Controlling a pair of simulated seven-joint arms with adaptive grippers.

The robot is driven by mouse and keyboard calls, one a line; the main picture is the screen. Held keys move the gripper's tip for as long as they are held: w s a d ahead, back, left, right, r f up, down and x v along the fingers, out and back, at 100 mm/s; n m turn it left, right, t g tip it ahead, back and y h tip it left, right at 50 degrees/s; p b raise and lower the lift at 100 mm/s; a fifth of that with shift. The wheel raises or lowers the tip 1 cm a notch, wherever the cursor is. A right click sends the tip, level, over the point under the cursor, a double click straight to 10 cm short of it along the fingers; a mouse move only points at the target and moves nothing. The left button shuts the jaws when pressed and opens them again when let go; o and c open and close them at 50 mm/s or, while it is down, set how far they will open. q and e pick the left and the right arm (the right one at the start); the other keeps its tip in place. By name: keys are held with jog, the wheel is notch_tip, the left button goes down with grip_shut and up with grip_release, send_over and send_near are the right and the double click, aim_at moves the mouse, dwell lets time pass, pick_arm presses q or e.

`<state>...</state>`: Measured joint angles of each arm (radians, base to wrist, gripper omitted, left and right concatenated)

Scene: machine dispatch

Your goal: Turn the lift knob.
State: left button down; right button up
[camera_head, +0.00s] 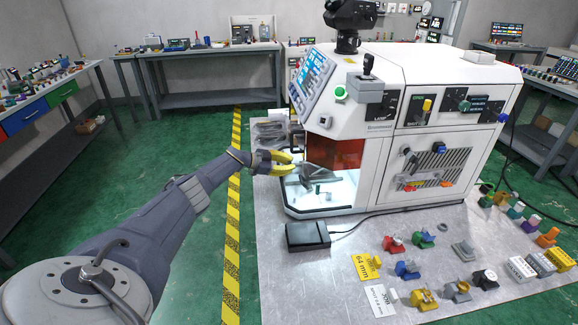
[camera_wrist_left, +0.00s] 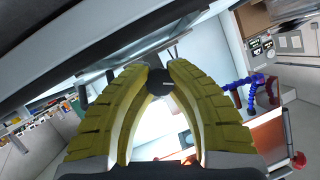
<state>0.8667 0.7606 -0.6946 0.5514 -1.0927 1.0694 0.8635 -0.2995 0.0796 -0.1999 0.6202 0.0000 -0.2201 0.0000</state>
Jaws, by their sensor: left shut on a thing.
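The large white machine (camera_head: 390,140) stands on a grey metal plate. My left gripper (camera_head: 289,163) reaches in from the left, its yellow fingers at the machine's front left edge, beside the orange window (camera_head: 338,152). In the left wrist view, the gripper's fingertips (camera_wrist_left: 158,78) close around a small dark round knob (camera_wrist_left: 159,84), which appears to be the lift knob. They seem to touch it from both sides. In the head view the fingers hide this knob. My right gripper is not in view.
A black box (camera_head: 307,236) with a cable lies before the machine's lit chamber. Several coloured parts and a yellow 64 mm card (camera_head: 366,267) lie on the plate (camera_head: 285,285) at front right. A bench (camera_head: 215,90) stands behind. The green floor on the left is clear.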

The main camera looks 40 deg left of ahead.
pick_arm(q)
jog(key=shift+m+t+y, duration=0.4)
jog(key=shift+m+t, duration=0.6)
jog(key=shift+m, duration=0.6)
jog(key=c, duration=1.1)
grip_release()
jog(key=v, duration=1.2)
jog(key=shift+d, duration=0.1)
